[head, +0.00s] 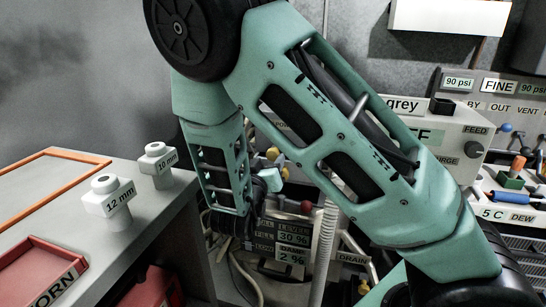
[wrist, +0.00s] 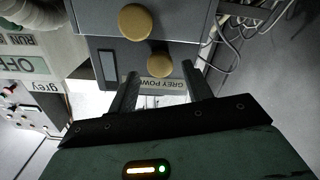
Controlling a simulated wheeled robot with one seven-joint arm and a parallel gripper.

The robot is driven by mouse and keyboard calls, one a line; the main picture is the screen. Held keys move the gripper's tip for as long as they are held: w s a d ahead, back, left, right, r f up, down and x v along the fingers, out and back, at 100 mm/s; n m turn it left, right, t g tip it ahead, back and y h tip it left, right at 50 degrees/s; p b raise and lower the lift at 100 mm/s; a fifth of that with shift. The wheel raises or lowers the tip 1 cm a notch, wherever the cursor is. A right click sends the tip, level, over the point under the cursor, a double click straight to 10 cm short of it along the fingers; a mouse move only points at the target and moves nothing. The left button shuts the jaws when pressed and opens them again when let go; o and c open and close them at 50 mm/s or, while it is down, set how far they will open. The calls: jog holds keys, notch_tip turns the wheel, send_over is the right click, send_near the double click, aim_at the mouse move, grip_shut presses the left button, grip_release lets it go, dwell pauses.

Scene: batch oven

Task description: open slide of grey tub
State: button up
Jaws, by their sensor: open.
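The grey tub (wrist: 185,18) fills the top middle of the wrist view, with an upside-down label reading "GREY POW…" (wrist: 160,87) partly hidden by my fingers. Two tan round knobs show on it: a larger one (wrist: 135,22) and a smaller one (wrist: 160,64) close to the label. My gripper (wrist: 160,70) is open, its two dark fingers apart on either side of the smaller knob in the picture. I cannot tell whether they touch it. Which part is the slide is not clear. In the head view my arm hides most of this area.
A pale box with a "grey" sign (head: 403,105) and an OFF panel stands behind my arm. A level and damp display (head: 293,239) sits low in the middle. Cables hang around it. The left bench (head: 60,212) carries 10 mm and 12 mm blocks and a red tray.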

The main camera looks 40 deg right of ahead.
aim_at(272, 156)
jog(key=shift+x, duration=2.55)
